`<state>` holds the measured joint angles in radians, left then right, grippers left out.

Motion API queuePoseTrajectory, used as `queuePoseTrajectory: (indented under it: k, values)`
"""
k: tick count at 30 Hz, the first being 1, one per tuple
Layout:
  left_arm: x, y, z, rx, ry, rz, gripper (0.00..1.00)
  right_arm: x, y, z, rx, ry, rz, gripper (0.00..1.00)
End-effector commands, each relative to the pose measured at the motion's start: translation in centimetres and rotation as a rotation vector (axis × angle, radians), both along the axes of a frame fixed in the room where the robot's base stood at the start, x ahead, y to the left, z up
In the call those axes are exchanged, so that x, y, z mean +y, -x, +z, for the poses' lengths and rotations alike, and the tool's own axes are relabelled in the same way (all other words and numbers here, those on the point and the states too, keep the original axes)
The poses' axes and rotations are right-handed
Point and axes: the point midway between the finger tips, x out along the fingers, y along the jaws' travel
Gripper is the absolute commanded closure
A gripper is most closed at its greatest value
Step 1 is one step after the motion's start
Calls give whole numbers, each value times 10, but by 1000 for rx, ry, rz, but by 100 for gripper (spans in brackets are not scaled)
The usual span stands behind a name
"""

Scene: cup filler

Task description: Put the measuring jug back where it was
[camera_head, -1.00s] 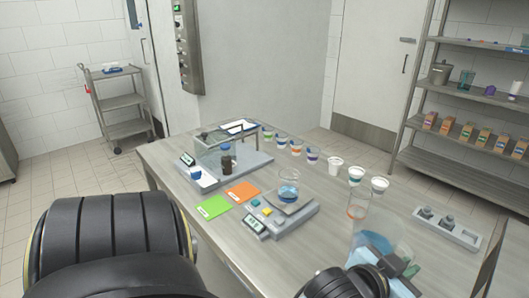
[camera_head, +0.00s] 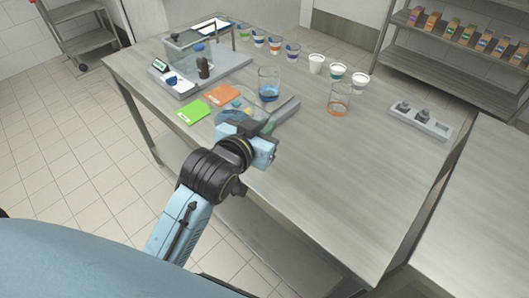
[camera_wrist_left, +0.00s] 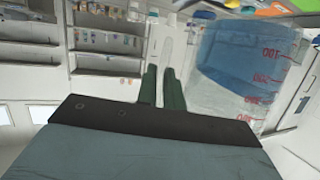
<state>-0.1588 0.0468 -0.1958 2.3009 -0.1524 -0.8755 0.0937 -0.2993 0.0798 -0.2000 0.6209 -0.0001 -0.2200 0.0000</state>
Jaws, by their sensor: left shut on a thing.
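The clear measuring jug (camera_head: 232,110) is in front of the scale's left part, left of my left gripper (camera_head: 267,128). My left gripper is shut on the jug, and its fingers also show in the left wrist view (camera_wrist_left: 161,88). There the jug (camera_wrist_left: 240,60) fills the right side, with red volume marks and blue liquid. A pale strip, probably its handle, shows between the fingers. Whether the jug touches anything below is hidden. The scale (camera_head: 287,110) lies behind it, with a clear beaker of blue liquid (camera_head: 268,86) on it. My right gripper is not in view.
A green card (camera_head: 194,111) and an orange card (camera_head: 222,94) lie left of the scale. A clear glass with orange liquid (camera_head: 338,100) stands to the right. Several cups line the back. A grey weight holder (camera_head: 420,122) is at right. The table's (camera_head: 330,185) front is clear.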

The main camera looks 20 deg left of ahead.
Motion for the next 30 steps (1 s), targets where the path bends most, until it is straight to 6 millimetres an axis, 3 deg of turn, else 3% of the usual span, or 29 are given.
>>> queuePoseTrajectory:
  k: [6, 12, 17, 25, 30]
  values:
    - [-47, -34, 1, -5, -12, -172, 100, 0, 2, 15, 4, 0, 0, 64]
    - [-70, -54, -15, -2, -9, -283, 100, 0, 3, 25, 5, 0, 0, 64]
    - [-73, -62, -26, -1, -3, -317, 100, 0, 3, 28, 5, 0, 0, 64]
    - [-73, -63, -74, 2, -1, -323, 100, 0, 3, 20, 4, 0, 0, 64]
    - [-74, -63, -89, -2, 2, -324, 100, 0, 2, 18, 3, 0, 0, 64]
